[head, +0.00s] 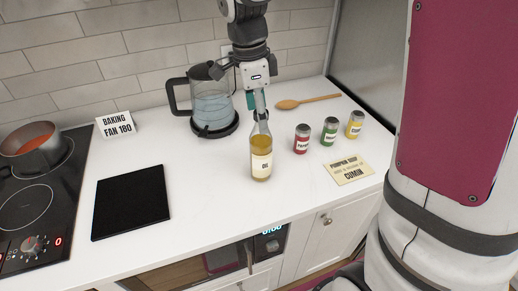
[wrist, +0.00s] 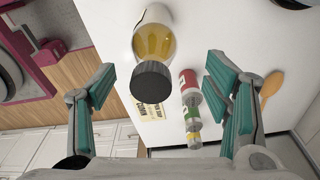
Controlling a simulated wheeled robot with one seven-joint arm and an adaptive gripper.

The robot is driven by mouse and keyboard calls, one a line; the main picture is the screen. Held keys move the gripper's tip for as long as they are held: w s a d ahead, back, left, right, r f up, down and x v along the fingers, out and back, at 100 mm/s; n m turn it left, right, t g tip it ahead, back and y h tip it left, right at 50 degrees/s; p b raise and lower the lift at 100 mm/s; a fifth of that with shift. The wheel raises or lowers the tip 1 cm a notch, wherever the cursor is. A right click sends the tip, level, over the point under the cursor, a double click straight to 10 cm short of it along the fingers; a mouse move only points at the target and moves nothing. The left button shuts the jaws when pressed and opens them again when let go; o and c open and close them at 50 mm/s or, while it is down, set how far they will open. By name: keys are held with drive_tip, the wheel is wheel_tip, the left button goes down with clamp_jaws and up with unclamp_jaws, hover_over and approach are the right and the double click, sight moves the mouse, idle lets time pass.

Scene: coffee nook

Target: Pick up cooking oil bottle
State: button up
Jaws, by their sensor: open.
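The cooking oil bottle (head: 261,157) stands upright on the white counter, with golden oil, a pale label marked OIL and a narrow neck. In the wrist view the bottle (wrist: 155,45) is seen from above, with its dark cap toward me and between the two finger lines. My gripper (head: 259,106) is above the bottle's neck in the head view, pointing down. In the wrist view my gripper (wrist: 160,90) has its teal-padded fingers wide apart, with clear space on both sides of the cap. Neither finger touches the bottle there. The bottle's cap is hidden in the head view.
A glass kettle (head: 212,105) stands behind left of the bottle. Red (head: 302,138), green (head: 329,132) and yellow (head: 354,125) spice jars stand to the right, near a note card (head: 348,172). A wooden spoon (head: 308,101) lies behind. A black board (head: 131,202) lies left; the counter between is clear.

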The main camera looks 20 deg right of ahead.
sight(261, 147)
drive_tip(key=shift+s+d+f+p, duration=0.1)
drive_tip(key=shift+s+f+p, duration=0.1)
drive_tip(key=shift+f, duration=0.75)
drive_tip(key=shift+s+d+f+p, duration=0.1)
drive_tip(key=shift+s+f+p, duration=0.05)
drive_tip(key=shift+f, duration=0.8)
drive_tip(key=shift+s+d+f+p, duration=0.1)
drive_tip(key=shift+s+f+p, duration=0.1)
drive_tip(key=shift+f, duration=0.75)
drive_tip(key=shift+w, duration=0.1)
clamp_jaws()
